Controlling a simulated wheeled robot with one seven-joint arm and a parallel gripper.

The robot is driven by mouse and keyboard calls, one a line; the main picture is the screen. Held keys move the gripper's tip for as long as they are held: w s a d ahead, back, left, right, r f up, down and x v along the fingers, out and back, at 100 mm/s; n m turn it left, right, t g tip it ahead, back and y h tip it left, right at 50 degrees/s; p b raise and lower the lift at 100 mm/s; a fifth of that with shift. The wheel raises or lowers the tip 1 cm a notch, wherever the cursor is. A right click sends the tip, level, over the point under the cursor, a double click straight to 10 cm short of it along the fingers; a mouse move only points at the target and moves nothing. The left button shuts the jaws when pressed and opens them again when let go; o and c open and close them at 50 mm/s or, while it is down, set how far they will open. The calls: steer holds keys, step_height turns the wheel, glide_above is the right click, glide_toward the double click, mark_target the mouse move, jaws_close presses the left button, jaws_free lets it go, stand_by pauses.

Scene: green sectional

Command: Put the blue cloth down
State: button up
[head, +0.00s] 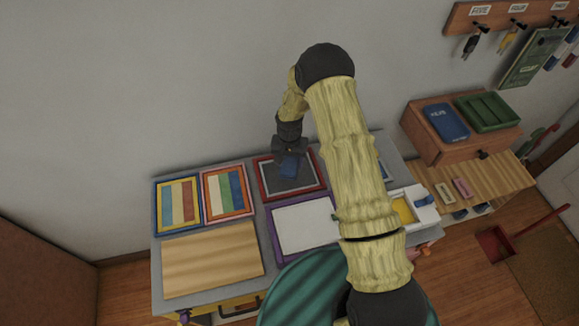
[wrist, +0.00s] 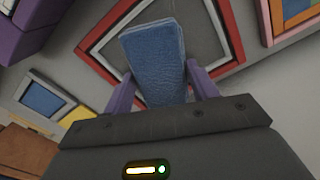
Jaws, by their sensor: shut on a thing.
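The blue cloth (wrist: 155,62) is folded into a flat, narrow pad. My gripper (wrist: 162,90) is shut on it, with a purple finger on each side. In the head view the cloth (head: 290,165) hangs below my gripper (head: 290,148), over the upper part of the red-framed dark board (head: 291,184) on the grey table. In the wrist view the cloth covers part of that red and white frame (wrist: 101,44). I cannot tell whether the cloth touches the board.
Two striped framed boards (head: 179,203) lie left on the table (head: 212,172). A wooden board (head: 212,260) and a purple-framed white board (head: 303,228) lie nearer. A white tray (head: 428,213) stands right. My arm hides part of the table; a wooden bench (head: 487,184) stands beyond.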

mark_target(290, 167)
step_height(290, 167, down, 4)
steer(key=shift+f+p, duration=0.1)
steer(key=shift+p, duration=0.5)
steer(key=shift+s, duration=0.1)
steer(key=shift+f, duration=0.15)
steer(key=o, duration=1)
steer(key=shift+c, duration=0.2)
step_height(290, 167, up, 12)
steer(key=b, duration=0.3)
steer(key=shift+f, duration=0.2)
steer(key=shift+r, duration=0.4)
